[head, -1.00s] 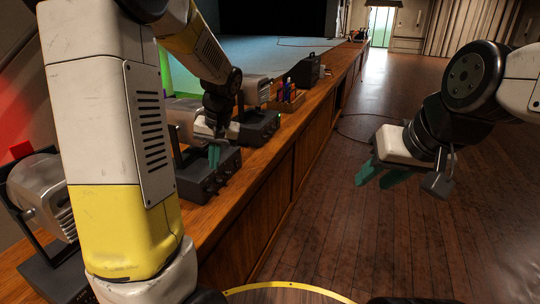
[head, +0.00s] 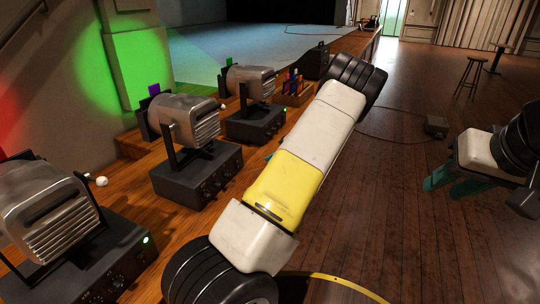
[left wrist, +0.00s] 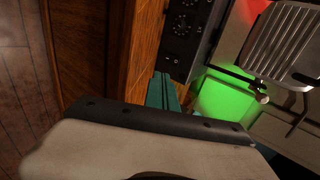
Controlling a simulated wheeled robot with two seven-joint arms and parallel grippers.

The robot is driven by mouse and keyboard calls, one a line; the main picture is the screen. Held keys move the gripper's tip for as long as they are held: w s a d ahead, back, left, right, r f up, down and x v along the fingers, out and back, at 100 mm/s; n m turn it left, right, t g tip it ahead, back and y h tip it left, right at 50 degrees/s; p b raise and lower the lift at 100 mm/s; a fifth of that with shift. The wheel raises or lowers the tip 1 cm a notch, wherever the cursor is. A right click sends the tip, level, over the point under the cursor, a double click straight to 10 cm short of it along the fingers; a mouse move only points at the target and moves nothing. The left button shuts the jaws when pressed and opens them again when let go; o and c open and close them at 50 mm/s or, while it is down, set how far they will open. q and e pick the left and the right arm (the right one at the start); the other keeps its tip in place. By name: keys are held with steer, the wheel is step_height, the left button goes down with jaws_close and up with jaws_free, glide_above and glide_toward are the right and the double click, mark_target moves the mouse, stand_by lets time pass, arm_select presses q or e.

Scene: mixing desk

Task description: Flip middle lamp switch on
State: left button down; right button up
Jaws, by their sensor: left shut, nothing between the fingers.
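The middle lamp (head: 190,122) stands on a black control box (head: 195,182) with knobs on its front; no lit indicator shows on it. The left lamp (head: 45,205) and the far lamp (head: 250,80) each have a green light lit on their boxes. My left gripper (head: 268,155) is mostly hidden behind my own arm; only a bit of teal shows, right of the middle box. In the left wrist view its teal fingers (left wrist: 165,80) are shut and empty, near the lower end of a box with knobs (left wrist: 186,30). My right gripper (head: 445,187) is open and empty over the floor.
The lamps stand in a row on a wooden ledge (head: 125,185). Beyond the far lamp are a small crate of coloured items (head: 292,90) and a black case (head: 316,62). The wooden floor to the right is mostly clear, with a stool (head: 472,75) farther back.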

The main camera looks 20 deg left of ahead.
mark_target(238, 162)
stand_by(0.3)
arm_select(q)
steer(key=x, duration=1)
steer(key=shift+s+a+f, duration=0.1)
steer(key=shift+f, duration=0.05)
steer(key=shift+a, duration=1.2)
steer(key=shift+w+a+f, duration=0.15)
steer(key=shift+w+a, duration=0.1)
steer(key=shift+a, duration=0.4)
steer(key=shift+a+f, duration=0.1)
steer(key=shift+a, duration=0.1)
steer(key=shift+r, duration=0.2)
steer(key=shift+a+r, duration=0.2)
steer(key=shift+r, duration=0.55)
